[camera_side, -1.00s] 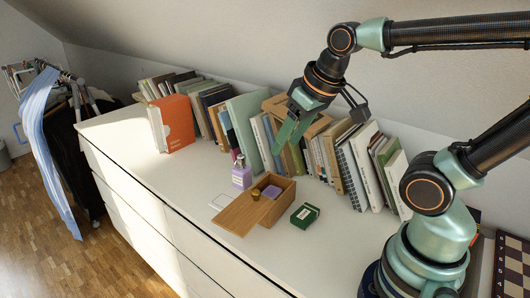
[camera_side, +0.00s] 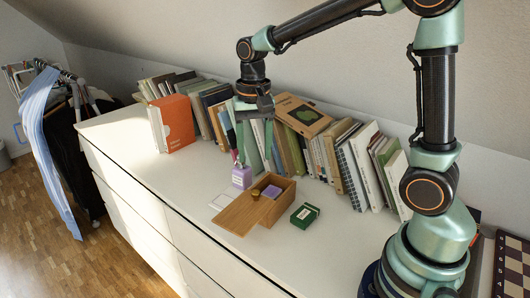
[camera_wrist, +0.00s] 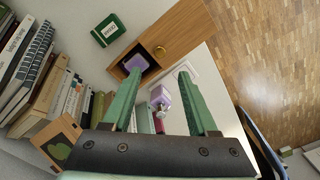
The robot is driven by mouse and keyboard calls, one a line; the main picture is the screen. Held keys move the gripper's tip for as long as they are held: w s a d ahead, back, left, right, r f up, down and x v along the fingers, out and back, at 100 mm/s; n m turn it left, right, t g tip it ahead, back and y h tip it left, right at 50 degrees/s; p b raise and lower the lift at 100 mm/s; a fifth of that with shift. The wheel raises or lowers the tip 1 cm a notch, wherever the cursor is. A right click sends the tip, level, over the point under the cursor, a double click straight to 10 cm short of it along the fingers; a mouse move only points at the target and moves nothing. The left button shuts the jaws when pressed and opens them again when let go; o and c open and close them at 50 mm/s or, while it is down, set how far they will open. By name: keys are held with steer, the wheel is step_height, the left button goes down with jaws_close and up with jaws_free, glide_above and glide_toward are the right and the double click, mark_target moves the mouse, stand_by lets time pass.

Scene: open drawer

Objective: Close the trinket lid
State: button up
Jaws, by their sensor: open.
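The wooden trinket box (camera_side: 282,206) sits on the white dresser top, partly open. A purple block (camera_side: 271,191) lies inside the uncovered end. My gripper (camera_side: 255,160) points down behind the box, above the dresser top. Its fingers are apart and empty, with the lid beyond the fingertips in the wrist view (camera_wrist: 159,75).
A purple bottle (camera_side: 242,178) stands just behind and left of the box, close to my fingers. A green box (camera_side: 305,215) lies right of it. A row of books (camera_side: 345,165) lines the wall. A white card (camera_side: 222,201) lies left of the lid. The front right dresser top is clear.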

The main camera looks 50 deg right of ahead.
mark_target(256, 191)
step_height(256, 191, down, 10)
steer(key=shift+f, duration=0.1)
stand_by(0.4)
jaws_close()
stand_by(1.2)
